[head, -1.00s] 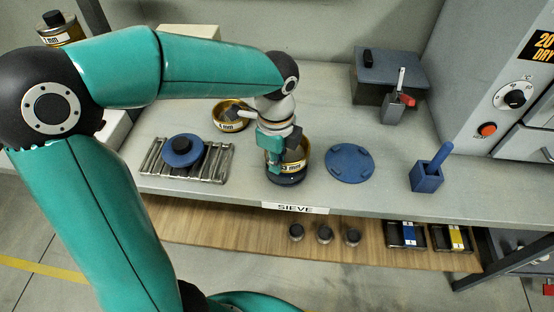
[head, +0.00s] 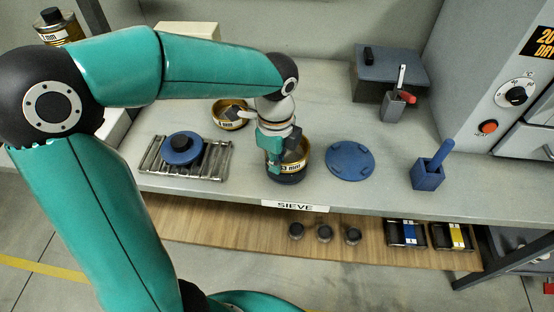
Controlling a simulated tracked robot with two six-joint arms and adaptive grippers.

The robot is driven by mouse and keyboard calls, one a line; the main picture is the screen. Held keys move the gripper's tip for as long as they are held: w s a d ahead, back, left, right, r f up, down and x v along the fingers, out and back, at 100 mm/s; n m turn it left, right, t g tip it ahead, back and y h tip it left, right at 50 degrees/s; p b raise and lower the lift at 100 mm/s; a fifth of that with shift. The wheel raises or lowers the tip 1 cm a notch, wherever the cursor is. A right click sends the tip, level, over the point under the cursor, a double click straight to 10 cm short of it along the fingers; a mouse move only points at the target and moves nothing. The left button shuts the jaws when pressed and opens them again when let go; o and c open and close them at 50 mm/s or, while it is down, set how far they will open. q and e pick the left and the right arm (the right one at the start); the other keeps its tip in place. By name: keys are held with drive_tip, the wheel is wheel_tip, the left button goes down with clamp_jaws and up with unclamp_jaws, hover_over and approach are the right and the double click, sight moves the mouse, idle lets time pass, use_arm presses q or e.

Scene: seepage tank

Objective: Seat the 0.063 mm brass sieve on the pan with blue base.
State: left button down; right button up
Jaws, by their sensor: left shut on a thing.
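The brass sieve (head: 298,166) is in the middle of the bench, with a yellow label whose visible part ends in "3 mm". My left gripper (head: 283,157) reaches down from above and is shut on the sieve. A dark blue base (head: 287,180) shows directly under the sieve, seemingly that of the pan. The gripper hides part of the sieve, and I cannot tell whether the sieve sits fully down on the pan. My right gripper is not in view.
A second brass sieve (head: 231,114) stands behind to the left. A rack (head: 213,163) carrying a blue knobbed lid (head: 183,148) is left. A flat blue disc (head: 350,161) lies close on the right, then a blue block holder (head: 427,175). The bench front edge is near.

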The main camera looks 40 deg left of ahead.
use_arm(q)
drive_tip(key=shift+f+b, duration=0.3)
drive_tip(key=shift+f, duration=0.2)
drive_tip(key=c, duration=1.2)
unclamp_jaws()
drive_tip(key=shift+c, duration=0.2)
drive_tip(key=shift+r, duration=0.15)
wheel_tip(320, 180, up, 12)
drive_tip(key=shift+s+f, duration=0.1)
drive_tip(key=shift+f, duration=0.1)
